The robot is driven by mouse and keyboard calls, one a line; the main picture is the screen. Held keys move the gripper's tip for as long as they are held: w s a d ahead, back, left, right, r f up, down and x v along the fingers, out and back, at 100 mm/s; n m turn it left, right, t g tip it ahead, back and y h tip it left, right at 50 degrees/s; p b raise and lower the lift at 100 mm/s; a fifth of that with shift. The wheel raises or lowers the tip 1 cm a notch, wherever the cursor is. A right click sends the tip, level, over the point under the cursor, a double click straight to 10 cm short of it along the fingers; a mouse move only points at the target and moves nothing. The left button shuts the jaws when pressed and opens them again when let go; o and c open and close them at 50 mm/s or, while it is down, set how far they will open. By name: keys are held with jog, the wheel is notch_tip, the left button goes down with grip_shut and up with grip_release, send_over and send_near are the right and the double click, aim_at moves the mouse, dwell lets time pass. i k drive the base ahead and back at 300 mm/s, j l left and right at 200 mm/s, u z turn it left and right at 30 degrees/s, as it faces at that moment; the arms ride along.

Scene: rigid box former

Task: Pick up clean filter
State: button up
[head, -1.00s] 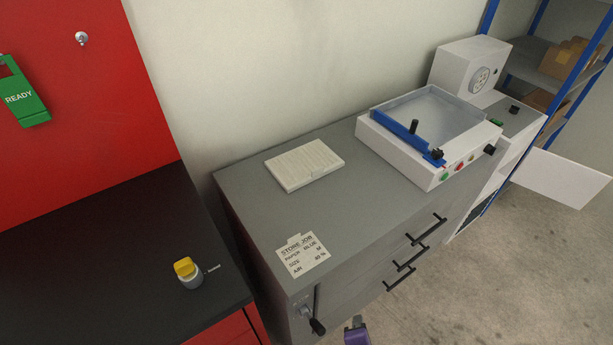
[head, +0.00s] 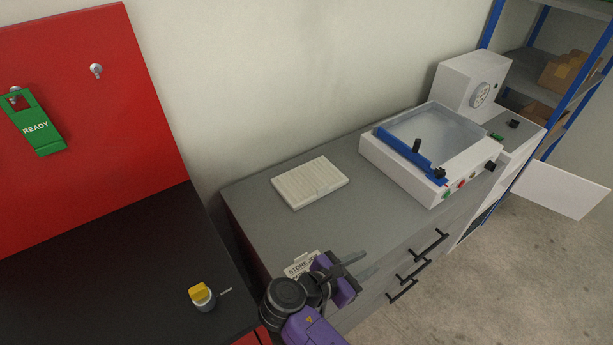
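The clean filter appears to be the flat, off-white, ribbed panel (head: 310,183) lying on the grey cabinet top in the head view. My gripper (head: 363,264) is over the front part of the cabinet, to the front right of the filter and clear of it. Its two grey fingers point to the right and stand apart, with nothing seen between them. My purple wrist partly hides the store job card (head: 298,268).
A white machine (head: 432,177) with a blue bar and clear lid stands right of the filter on the grey cabinet (head: 385,232). A green READY tag (head: 36,127) hangs on the red panel.

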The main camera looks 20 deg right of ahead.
aim_at(304, 185)
jog(key=i+j, duration=0.15)
jog(key=i, duration=0.3)
jog(key=i+j, duration=0.1)
jog(key=i, duration=0.35)
